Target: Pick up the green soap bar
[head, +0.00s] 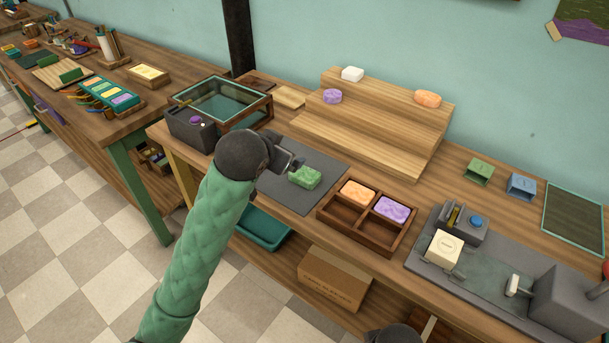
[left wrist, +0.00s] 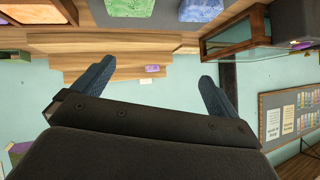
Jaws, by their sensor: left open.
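The green soap bar (head: 305,177) lies on a dark grey mat (head: 291,195) on the wooden bench in the head view. My left gripper (head: 289,162) is open, just up and to the left of the bar, and seems apart from it. In the left wrist view, which is upside down, my left gripper's two fingers (left wrist: 157,72) are spread with nothing held between them. A green bar-like thing at the top edge there (left wrist: 205,9) is cut off; it looks like the soap.
A wooden tray (head: 353,229) with an orange and a purple bar stands right of the mat. A stepped wooden riser (head: 372,132) holds several bars behind. A glass-topped box (head: 222,103) and a dark box (head: 190,131) stand left. A press-like station (head: 470,270) is at right.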

